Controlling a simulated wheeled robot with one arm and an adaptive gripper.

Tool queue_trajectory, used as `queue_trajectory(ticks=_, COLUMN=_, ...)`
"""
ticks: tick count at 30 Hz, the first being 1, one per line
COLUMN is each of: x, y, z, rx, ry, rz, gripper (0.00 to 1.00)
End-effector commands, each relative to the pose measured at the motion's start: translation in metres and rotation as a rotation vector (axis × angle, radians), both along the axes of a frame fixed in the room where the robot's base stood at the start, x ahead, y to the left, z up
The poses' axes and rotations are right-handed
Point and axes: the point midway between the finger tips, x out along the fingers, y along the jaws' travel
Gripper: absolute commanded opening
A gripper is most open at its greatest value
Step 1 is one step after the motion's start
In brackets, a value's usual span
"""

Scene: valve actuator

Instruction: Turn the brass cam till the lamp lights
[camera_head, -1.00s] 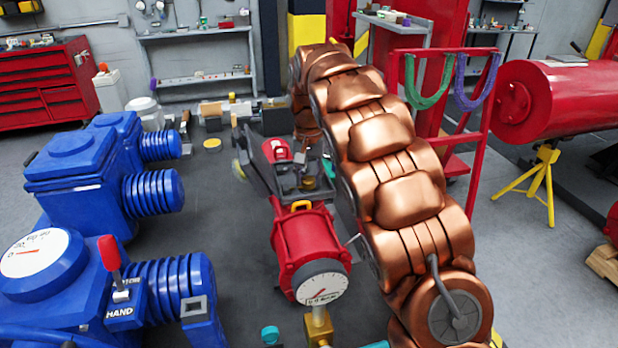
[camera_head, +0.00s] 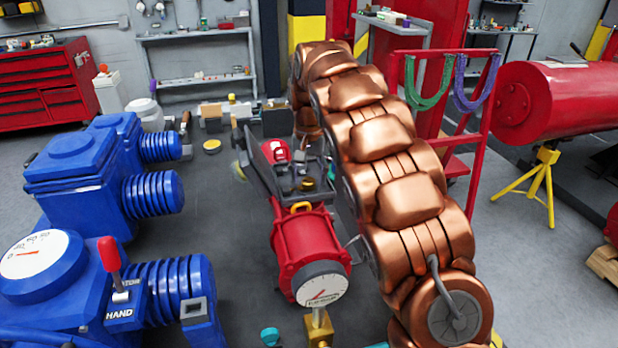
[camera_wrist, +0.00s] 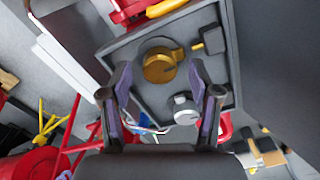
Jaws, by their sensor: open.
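My gripper (camera_wrist: 159,78) is open, with one finger on each side of the view and the cam between the tips. I cannot tell whether a finger touches it. In the head view the cam (camera_head: 306,184) is small, in the housing (camera_head: 288,182) above the red actuator body. A red part with a white spot (camera_head: 275,151) is on this housing; I cannot tell whether it is the lamp.
A silver knob (camera_wrist: 184,108) and a dark square-headed part (camera_wrist: 209,41) stand close to the cam. Blue actuators (camera_head: 80,165) stand at left. The red actuator (camera_head: 306,243) with its gauge (camera_head: 322,284) is in front. A red rack (camera_head: 480,150) stands at right.

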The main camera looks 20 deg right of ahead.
Motion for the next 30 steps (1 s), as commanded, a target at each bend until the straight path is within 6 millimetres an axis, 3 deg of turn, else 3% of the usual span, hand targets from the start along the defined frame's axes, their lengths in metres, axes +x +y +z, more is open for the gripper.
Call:
queue_trajectory(ticks=12, x=0.001, y=0.001, z=0.051, rx=0.0, ry=-0.005, rz=0.001, gripper=0.62)
queue_trajectory(ticks=21, x=0.001, y=0.0, z=0.066, rx=0.001, ry=-0.003, rz=0.0, gripper=0.62)
queue_trajectory(ticks=30, x=0.0, y=0.0, z=0.067, rx=0.001, ry=-0.001, rz=0.0, gripper=0.62)
